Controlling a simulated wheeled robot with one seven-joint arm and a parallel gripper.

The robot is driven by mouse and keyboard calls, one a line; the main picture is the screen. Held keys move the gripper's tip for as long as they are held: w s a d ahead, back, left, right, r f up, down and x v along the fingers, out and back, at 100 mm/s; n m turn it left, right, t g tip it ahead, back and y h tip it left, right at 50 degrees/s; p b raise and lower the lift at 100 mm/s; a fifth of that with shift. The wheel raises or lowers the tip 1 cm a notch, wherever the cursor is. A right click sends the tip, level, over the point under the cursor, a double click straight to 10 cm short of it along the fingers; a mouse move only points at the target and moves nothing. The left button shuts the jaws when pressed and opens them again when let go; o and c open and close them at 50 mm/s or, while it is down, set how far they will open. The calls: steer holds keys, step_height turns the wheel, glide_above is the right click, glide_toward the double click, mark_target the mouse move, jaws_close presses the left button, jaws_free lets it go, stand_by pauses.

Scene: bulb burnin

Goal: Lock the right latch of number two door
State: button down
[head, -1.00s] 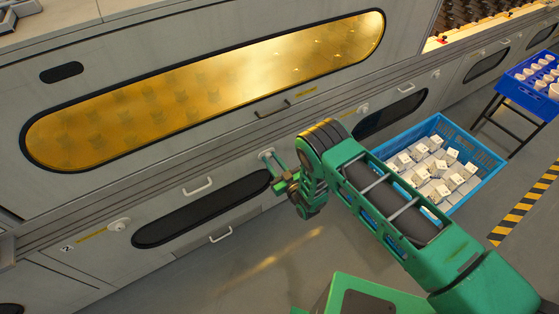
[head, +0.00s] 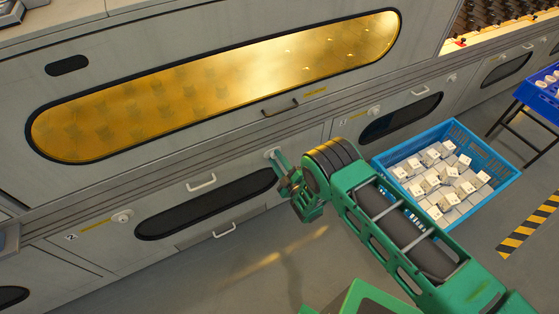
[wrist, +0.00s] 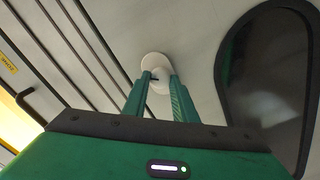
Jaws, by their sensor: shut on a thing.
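Number two door is the grey lower panel (head: 170,196) with a dark oval window (head: 205,205), in the head view. Its number plate (head: 70,237) and white left latch (head: 122,217) are at its left end. The right latch (head: 269,153) is at its upper right, mostly hidden by my gripper (head: 276,163). In the wrist view the latch is a round white base (wrist: 155,66) with a small knob in front. My gripper's two green fingers (wrist: 160,83) are shut on the knob, one on each side. I cannot tell which way the latch is turned.
A blue crate (head: 385,157) of white boxed pieces stands on the floor right of my arm. A blue tray on a dark stand (head: 516,113) is at the far right. The floor before the door is clear.

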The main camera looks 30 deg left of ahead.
steer(key=n, duration=0.5)
steer(key=shift+s+a+n, duration=0.15)
steer(key=shift+a+n, duration=0.05)
steer(key=shift+n, duration=0.7)
steer(key=shift+s+n, duration=0.1)
steer(key=shift+n, duration=0.2)
steer(key=c, duration=1.6)
jaws_free()
steer(key=shift+a+f, duration=0.1)
steer(key=shift+o, duration=0.8)
steer(key=shift+d, duration=0.2)
steer(key=shift+d, duration=0.2)
steer(key=v, duration=1)
